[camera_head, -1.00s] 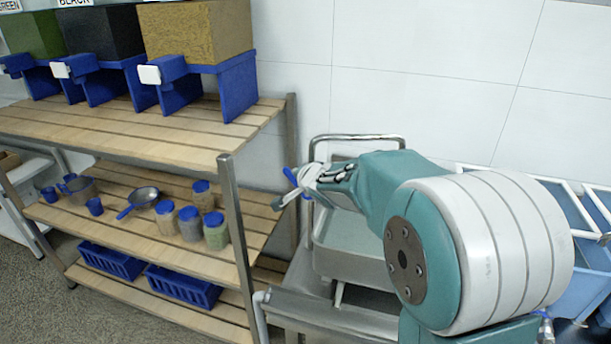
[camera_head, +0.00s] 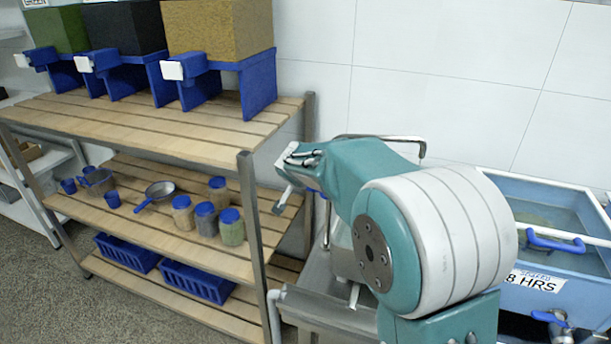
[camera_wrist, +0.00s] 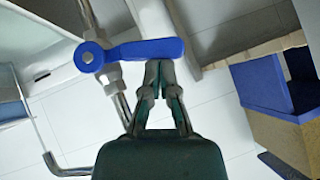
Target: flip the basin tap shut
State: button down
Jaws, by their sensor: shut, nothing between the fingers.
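The basin tap's blue lever (camera_wrist: 145,50) shows large in the wrist view. It runs sideways from its round pivot at the left, on a metal pipe fitting (camera_wrist: 117,85). My gripper (camera_wrist: 158,66) is shut and empty. Its fingertips overlap the lever's lower edge near the free end; I cannot tell whether they touch. In the head view my gripper (camera_head: 281,205) points down at the left end of my arm. A small blue bit of the lever (camera_head: 316,192) shows behind my wrist, and the rest of the tap is hidden. The steel basin (camera_head: 330,300) is partly covered by my arm.
A wooden shelf rack (camera_head: 150,135) with steel posts stands close on the left. It carries blue stands with coloured blocks, several jars (camera_head: 205,220), a pan (camera_head: 158,192) and blue crates (camera_head: 197,281). A water-filled blue tub (camera_head: 560,225) stands at the right.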

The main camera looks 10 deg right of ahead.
jog(key=shift+w+a+f+n+g+h, duration=0.15)
jog(key=shift+f+n+g+h, duration=0.15)
jog(key=shift+f+h, duration=0.15)
jog(key=shift+w+a+f+n+g+h, duration=0.15)
jog(key=shift+f+n+g+h, duration=0.05)
jog(key=shift+f+g+h, duration=0.2)
jog(key=shift+a+f, duration=0.1)
jog(key=shift+f, duration=0.15)
jog(key=w+r+v, duration=0.2)
jog(key=v, duration=1)
jog(key=shift+s+d+r, duration=0.2)
jog(key=shift+s+r, duration=0.05)
jog(key=shift+a, duration=0.15)
